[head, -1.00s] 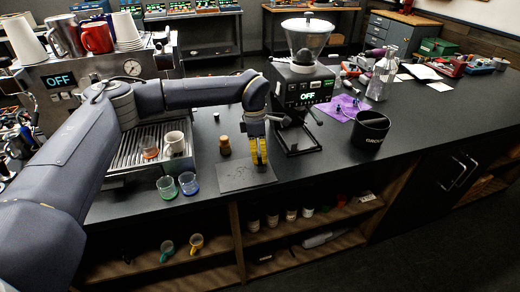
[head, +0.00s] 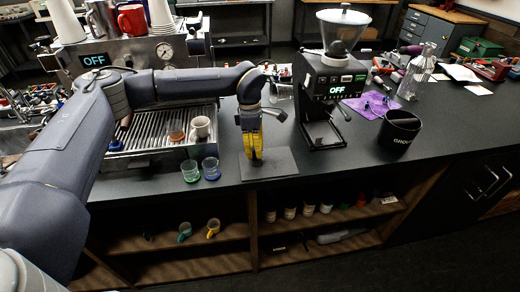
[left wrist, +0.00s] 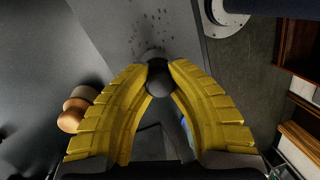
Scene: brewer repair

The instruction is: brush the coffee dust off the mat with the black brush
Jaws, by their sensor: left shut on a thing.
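The grey mat (head: 282,166) lies near the counter's front edge in the head view. In the left wrist view the mat (left wrist: 105,22) carries scattered dark specks of coffee dust (left wrist: 160,22) just beyond my fingertips. My left gripper (head: 254,152), with yellow fingers, is above the left part of the mat. It is shut on the black brush, whose dark end (head: 257,162) shows below the fingers. In the left wrist view the brush (left wrist: 157,72) appears as a dark rounded piece between the fingertips. Its bristles are hidden. My right gripper is out of view.
A wooden-topped tamper (left wrist: 74,110) stands beside the mat. The grinder (head: 332,88) stands behind it to the right, and a black bin (head: 399,131) further right.

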